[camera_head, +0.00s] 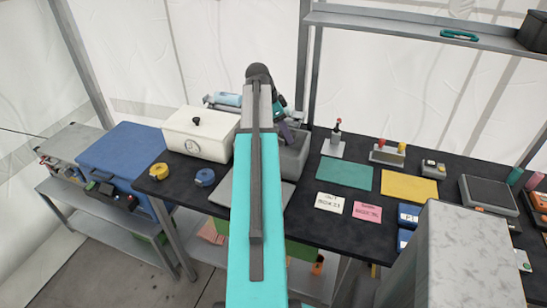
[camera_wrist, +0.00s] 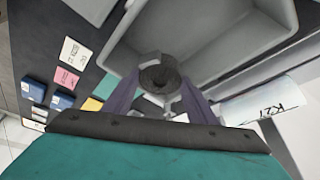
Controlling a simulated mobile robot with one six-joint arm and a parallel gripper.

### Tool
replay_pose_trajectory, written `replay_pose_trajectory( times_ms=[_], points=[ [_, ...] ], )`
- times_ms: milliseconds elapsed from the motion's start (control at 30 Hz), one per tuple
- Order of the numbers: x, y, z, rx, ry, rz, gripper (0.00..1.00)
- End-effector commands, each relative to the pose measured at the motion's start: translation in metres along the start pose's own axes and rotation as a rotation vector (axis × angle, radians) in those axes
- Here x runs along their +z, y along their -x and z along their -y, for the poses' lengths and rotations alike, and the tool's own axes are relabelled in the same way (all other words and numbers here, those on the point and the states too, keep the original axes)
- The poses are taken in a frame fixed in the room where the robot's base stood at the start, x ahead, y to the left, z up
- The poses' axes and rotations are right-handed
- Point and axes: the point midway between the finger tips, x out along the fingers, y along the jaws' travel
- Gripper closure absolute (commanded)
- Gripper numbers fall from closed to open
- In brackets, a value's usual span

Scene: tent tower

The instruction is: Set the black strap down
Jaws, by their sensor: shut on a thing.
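The black strap is a dark rolled coil (camera_wrist: 160,80) in the wrist view, between the two purple fingers of my gripper (camera_wrist: 162,90). My gripper is shut on it. The coil is over the grey bin (camera_wrist: 232,45), whose walls and floor show around it; I cannot tell how high above the floor it is. In the head view the grey bin (camera_head: 297,160) stands on the black table, partly behind my arm, and the strap is hidden.
A yellow coil (camera_head: 159,172) and a blue coil (camera_head: 205,177) lie left on the black table (camera_head: 300,225), near a white box (camera_head: 201,135). A green mat (camera_head: 344,173), a yellow mat (camera_head: 409,188) and two cards lie right. A white cylinder marked K27 (camera_wrist: 265,103) is beside the bin.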

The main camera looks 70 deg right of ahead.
Motion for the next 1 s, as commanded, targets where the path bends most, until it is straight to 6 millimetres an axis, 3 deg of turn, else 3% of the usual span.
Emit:
replay_pose_trajectory(
  times_ms=[567, 1000],
  points=[
    [-0.003, -0.007, -0.002, 0.005, -0.011, 0.0, 0.76],
    [0.015, -0.049, -0.002, 0.006, -0.01, 0.0, 0.76]
  ],
)
